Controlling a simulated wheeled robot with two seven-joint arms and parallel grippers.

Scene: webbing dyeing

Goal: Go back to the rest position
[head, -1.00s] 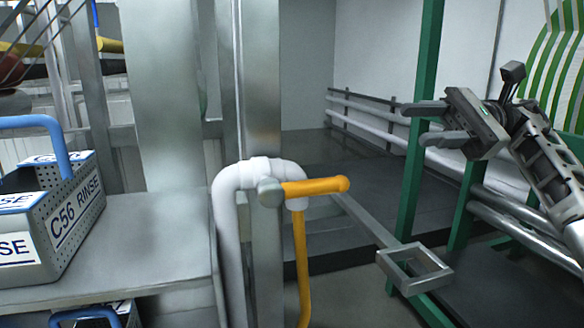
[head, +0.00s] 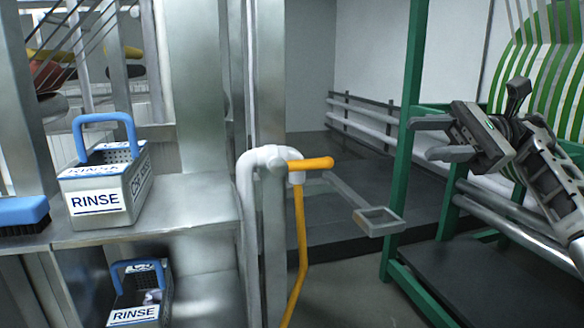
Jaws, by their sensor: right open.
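My right gripper (head: 428,138) is at the right of the head view, raised in the air in front of the green frame. Its two fingers point left and stand apart, with nothing between them. My left gripper is not in the head view.
A grey RINSE basket (head: 140,190) with a blue handle stands on a metal shelf (head: 195,215); another basket (head: 140,300) sits below. A blue brush (head: 22,212) lies at the left. A white pipe with an orange lever (head: 312,163) stands mid-view. A green post (head: 408,130) rises near my right gripper.

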